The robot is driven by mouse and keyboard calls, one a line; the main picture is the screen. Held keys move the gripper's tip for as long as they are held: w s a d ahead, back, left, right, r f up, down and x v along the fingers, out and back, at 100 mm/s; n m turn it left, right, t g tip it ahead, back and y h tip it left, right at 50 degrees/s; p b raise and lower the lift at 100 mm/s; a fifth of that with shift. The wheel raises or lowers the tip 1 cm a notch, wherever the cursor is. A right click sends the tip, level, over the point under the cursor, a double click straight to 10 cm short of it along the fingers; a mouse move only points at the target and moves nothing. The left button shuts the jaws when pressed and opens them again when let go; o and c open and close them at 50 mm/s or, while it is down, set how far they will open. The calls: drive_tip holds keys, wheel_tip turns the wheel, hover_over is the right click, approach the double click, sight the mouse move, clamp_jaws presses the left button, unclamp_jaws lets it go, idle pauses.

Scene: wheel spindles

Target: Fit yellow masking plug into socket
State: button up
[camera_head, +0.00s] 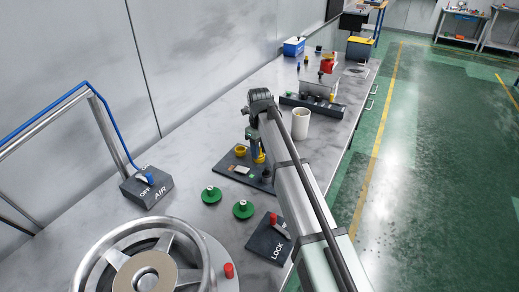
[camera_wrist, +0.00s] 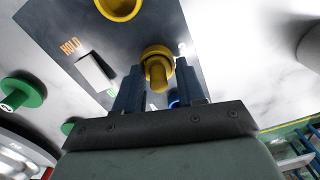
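A yellow masking plug (camera_wrist: 157,62) with a round flange and a narrower stem shows in the wrist view, just ahead of and between the fingers of my gripper (camera_wrist: 159,74). The fingers stand apart on either side of the stem, and small gaps show. In the head view the plug (camera_head: 260,157) is partly hidden by my gripper (camera_head: 256,149), which is low over the dark board (camera_head: 228,167). A second yellow round piece (camera_head: 240,150) sits on the board to the left; it also shows at the top of the wrist view (camera_wrist: 120,8). I cannot tell which piece is the socket.
The board carries a "HOLD" label and a pale block (camera_wrist: 95,72). Two green knobs (camera_head: 211,195) lie nearer, beside a LOCK block (camera_head: 270,238), an AIR box (camera_head: 147,187) and a large wheel (camera_head: 150,262). A white cup (camera_head: 300,124) stands right of the gripper.

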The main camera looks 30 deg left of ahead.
drive_tip(key=shift+s+d+f, duration=0.15)
drive_tip(key=shift+s+f, duration=0.45)
wheel_tip(320, 180, up, 13)
drive_tip(key=shift+w+a+r, duration=0.2)
drive_tip(key=shift+w, duration=0.2)
idle(0.4)
